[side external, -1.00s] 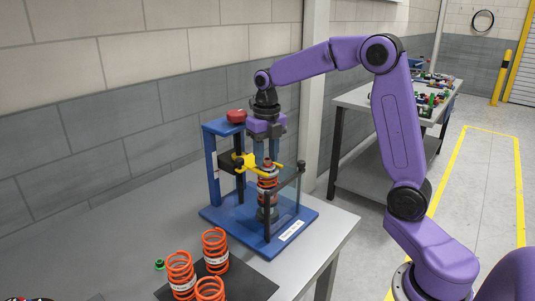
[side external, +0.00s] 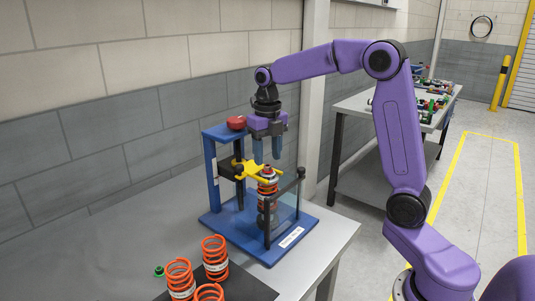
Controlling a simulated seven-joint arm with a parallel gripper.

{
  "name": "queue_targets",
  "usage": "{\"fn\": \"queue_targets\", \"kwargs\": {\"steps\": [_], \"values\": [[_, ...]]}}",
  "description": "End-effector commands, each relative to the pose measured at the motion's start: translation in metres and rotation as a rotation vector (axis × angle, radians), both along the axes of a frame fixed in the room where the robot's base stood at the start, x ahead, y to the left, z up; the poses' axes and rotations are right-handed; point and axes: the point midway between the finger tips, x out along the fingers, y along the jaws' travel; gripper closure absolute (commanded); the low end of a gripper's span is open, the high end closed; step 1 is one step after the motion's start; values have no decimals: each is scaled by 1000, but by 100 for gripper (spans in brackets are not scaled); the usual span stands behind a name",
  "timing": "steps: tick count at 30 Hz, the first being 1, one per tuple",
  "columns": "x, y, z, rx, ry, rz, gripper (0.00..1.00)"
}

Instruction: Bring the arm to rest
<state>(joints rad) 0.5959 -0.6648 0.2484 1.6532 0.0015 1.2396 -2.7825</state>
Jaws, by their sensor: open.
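My gripper (side external: 267,158) is open and empty, pointing down with its two blue fingers apart. It hangs just above the blue fixture (side external: 212,172). Below it an orange spring assembly (side external: 267,188) stands upright in the fixture. A yellow fork-shaped clamp (side external: 245,170) lies around or against the top of the assembly; I cannot tell which. The fingertips appear clear of the assembly's top.
Several orange springs (side external: 214,256) stand on a dark mat (side external: 247,285) at the front. A red knob (side external: 236,122) tops the fixture's blue post, close beside my gripper. A small green part (side external: 158,271) lies on the grey table (side external: 120,240). A second bench (side external: 350,145) stands behind.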

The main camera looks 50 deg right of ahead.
Motion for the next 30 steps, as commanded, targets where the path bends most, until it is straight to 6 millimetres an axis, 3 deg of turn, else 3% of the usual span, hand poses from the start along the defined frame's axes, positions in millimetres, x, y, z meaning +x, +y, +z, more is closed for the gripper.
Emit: {"fn": "queue_targets", "kwargs": {"steps": [30], "values": [[0,0,0,0,-1,-1172,51]]}}
